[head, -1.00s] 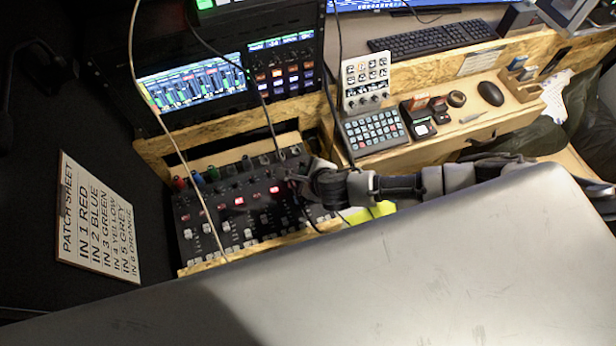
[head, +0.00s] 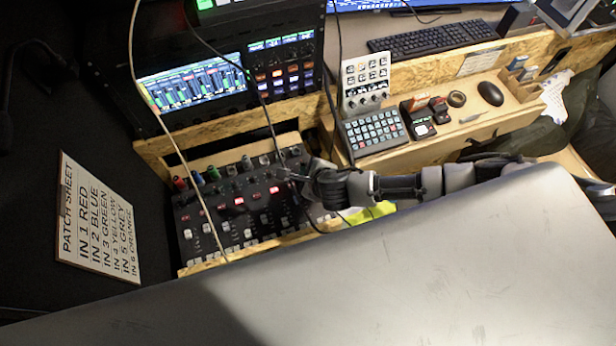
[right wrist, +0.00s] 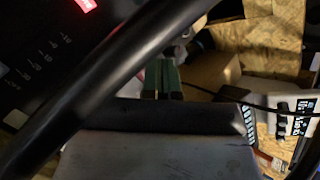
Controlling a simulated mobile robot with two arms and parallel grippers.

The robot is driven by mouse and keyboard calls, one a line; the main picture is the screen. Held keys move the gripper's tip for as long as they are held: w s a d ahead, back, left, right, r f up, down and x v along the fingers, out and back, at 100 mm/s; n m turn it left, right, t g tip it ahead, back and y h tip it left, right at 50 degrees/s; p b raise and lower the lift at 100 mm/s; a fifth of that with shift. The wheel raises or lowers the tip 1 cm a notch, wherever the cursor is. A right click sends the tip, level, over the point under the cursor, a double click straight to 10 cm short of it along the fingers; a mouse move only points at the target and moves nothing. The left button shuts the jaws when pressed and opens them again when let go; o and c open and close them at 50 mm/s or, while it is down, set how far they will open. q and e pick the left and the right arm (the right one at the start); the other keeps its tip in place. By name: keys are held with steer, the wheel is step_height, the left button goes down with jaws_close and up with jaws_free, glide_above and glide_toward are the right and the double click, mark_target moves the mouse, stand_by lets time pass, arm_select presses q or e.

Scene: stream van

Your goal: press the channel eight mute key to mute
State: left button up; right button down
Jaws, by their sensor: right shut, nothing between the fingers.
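The black mixer (head: 222,188) with knobs, faders and small keys lies in a wooden frame below the screens in the head view. Two of its mute keys glow red, one left of centre (head: 239,201) and one further right (head: 274,190). A red lit key (right wrist: 85,5) also shows at the top left of the right wrist view. My right gripper (head: 288,176) is shut and empty over the mixer's right part. It hides some keys there, and I cannot make out the channel eight mute key or tell whether the fingertips touch the panel. My left gripper is not in view.
Thin cables (head: 180,150) hang across the mixer. A patch sheet (head: 98,215) lies at the left. A keypad (head: 374,132) and a drawer unit stand right of the mixer. A large grey surface covers the foreground.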

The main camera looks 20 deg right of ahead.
steer(key=shift+f, duration=0.15)
stand_by(0.3)
steer(key=shift+f, duration=0.3)
steer(key=shift+f, duration=0.25)
stand_by(0.4)
steer(key=shift+r+p, duration=0.7)
steer(key=shift+p, duration=0.2)
step_height(320, 180, up, 6)
steer(key=p, duration=0.7)
